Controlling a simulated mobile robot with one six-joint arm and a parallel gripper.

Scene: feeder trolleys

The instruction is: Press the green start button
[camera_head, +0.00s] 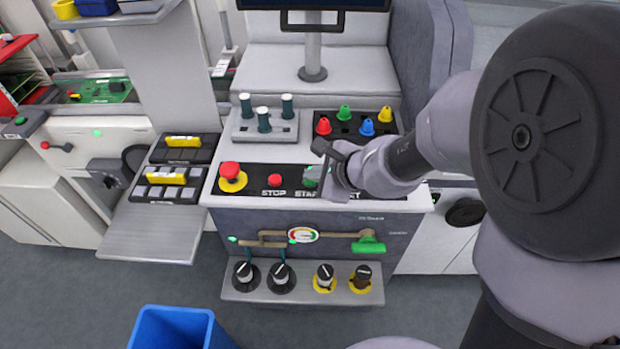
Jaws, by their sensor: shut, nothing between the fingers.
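The green start button (311,175) shows on the dark strip along the front of the console, above a partly covered START label. My gripper (325,174) is right beside it, on its right, and hides part of that area. The gripper is shut and holds nothing. I cannot tell whether it touches the button. A small red STOP button (275,180) sits to the left of the green one. A larger red mushroom button on a yellow base (232,177) is at the strip's left end.
A monitor stand (312,60) rises at the back. Black panels with yellow labels (168,185) lie left. A blue bin (172,325) stands on the floor in front.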

